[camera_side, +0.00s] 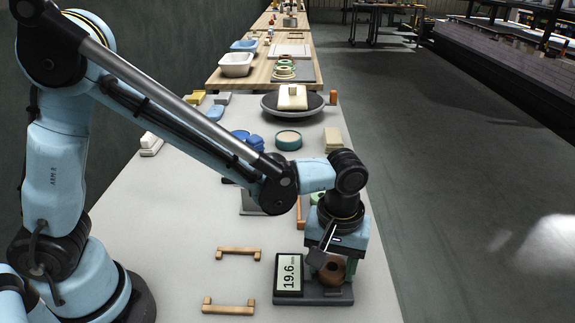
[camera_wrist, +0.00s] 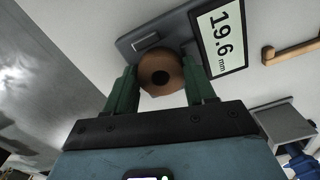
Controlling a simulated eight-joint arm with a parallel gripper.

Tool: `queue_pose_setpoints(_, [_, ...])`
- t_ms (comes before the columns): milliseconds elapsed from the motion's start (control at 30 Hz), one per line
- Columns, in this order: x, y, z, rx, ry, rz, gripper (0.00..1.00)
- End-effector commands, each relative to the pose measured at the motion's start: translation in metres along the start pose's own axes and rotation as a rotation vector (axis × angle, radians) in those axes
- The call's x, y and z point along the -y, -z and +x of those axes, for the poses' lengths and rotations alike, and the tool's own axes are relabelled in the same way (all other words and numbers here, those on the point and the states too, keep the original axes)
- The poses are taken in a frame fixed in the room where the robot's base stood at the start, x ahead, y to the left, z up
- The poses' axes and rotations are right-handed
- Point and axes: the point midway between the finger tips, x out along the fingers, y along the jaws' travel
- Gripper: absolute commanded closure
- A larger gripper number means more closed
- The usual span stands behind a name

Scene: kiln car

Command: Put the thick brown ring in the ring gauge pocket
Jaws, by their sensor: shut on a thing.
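The thick brown ring (camera_wrist: 162,76) is between the green fingers of my gripper (camera_wrist: 160,92) in the wrist view. The fingers touch it on both sides, and its dark centre hole faces the camera. In the side view the ring (camera_side: 333,271) is low over the ring gauge (camera_side: 330,299), just right of its display, with my gripper (camera_side: 328,262) coming down on it from above. The gauge display (camera_side: 289,274) reads 19.6 mm. The ring and fingers hide the pocket, so I cannot tell whether the ring is seated in it.
Two wooden handles (camera_side: 228,306) (camera_side: 239,252) lie left of the gauge on the grey table. A teal-rimmed round dish (camera_side: 288,139), blue pieces (camera_side: 247,138) and a dark round plate (camera_side: 292,105) stand farther back. The table's right edge is close beside the gauge.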

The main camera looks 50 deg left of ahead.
Motion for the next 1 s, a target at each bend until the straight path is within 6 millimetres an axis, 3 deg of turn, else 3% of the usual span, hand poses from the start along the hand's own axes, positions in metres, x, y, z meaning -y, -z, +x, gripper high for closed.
queue_pose_setpoints(200, [0.000, 0.000, 0.003, 0.000, 0.000, 0.000, 0.77])
queue_pose_setpoints(233, [0.000, 0.000, 0.003, 0.000, 0.000, 0.000, 0.44])
queue_pose_setpoints(400, [0.000, 0.000, 0.003, 0.000, 0.000, 0.000, 0.20])
queue_pose_setpoints(767, [0.000, 0.000, -0.002, 0.000, 0.000, 0.000, 0.20])
queue_pose_setpoints(1000, [0.000, 0.000, -0.033, 0.000, 0.000, 0.000, 0.20])
